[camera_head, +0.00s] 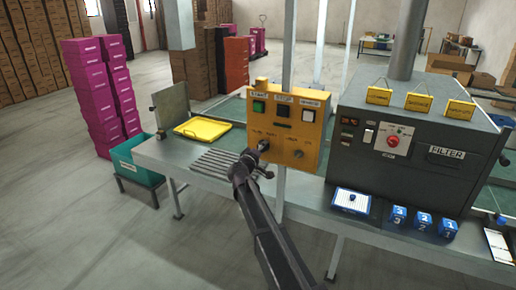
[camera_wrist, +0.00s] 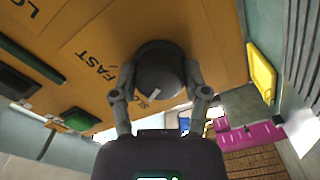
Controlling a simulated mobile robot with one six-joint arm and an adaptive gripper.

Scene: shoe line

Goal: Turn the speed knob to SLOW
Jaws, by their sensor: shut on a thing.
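The orange control panel (camera_head: 290,120) stands upright on the line, with buttons along its top and small knobs below. My gripper (camera_head: 261,152) is at the panel's lower left. In the wrist view the round dark speed knob (camera_wrist: 160,72) sits between the two fingers of my gripper (camera_wrist: 160,88), which close on its sides. The word FAST (camera_wrist: 94,66) is printed left of the knob. A partly hidden SLOW label (camera_wrist: 144,98) shows at the knob's lower edge. A pale mark on the knob lies close to this label.
A yellow tray (camera_head: 203,129) lies on the table left of the panel. A grey machine (camera_head: 410,140) with a red rotary switch (camera_head: 393,141) stands to the right. Blue numbered blocks (camera_head: 422,221) and a white board (camera_head: 352,200) lie on the front ledge. A teal bin (camera_head: 137,160) stands at left.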

